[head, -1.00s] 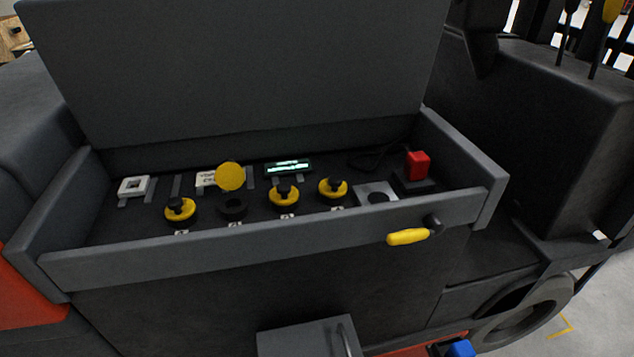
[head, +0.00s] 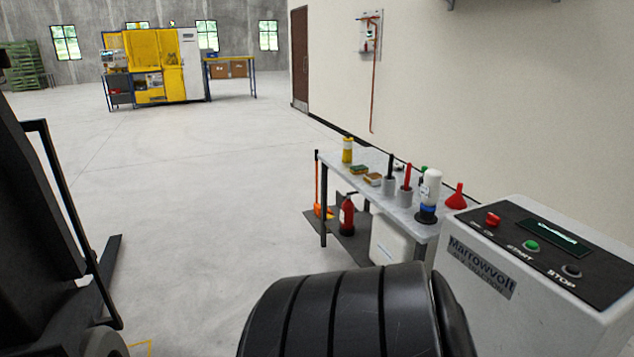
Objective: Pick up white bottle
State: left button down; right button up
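A white bottle (head: 432,183) stands upright on a narrow grey table (head: 335,163) against the wall, right of centre. Neither of my grippers shows in the head view, so nothing is seen near the bottle.
A white Marrowvolt control cabinet (head: 540,300) stands close at right. A black ribbed rounded thing (head: 345,320) fills the near bottom centre. A red extinguisher (head: 347,215) and white container (head: 392,240) sit below the table. Open floor (head: 200,200) lies left of it.

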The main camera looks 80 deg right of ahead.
aim_at(431, 188)
jog(key=z, duration=3.55)
jog(key=i+l+z, duration=0.2)
jog(key=l, duration=0.25)
jog(key=i+l+z, duration=0.2)
jog(key=l, duration=0.25)
jog(key=i+l+z, duration=0.2)
jog(key=l, duration=0.2)
jog(key=i+l+z, duration=0.2)
jog(key=l, duration=0.15)
jog(key=i+l+z, duration=0.2)
jog(key=i, duration=0.25)
jog(key=i+l+z, duration=0.15)
jog(key=i, duration=0.3)
jog(key=i+l+z, duration=0.2)
jog(key=i, duration=0.3)
jog(key=i+u, duration=0.15)
jog(key=i, duration=0.6)
jog(key=i+l+u, duration=0.15)
jog(key=i, duration=0.55)
jog(key=i+j+u, duration=0.15)
jog(key=i+u, duration=0.45)
jog(key=u, duration=0.25)
jog(key=i+u, duration=0.4)
jog(key=i+l+u, duration=0.15)
jog(key=u, duration=0.25)
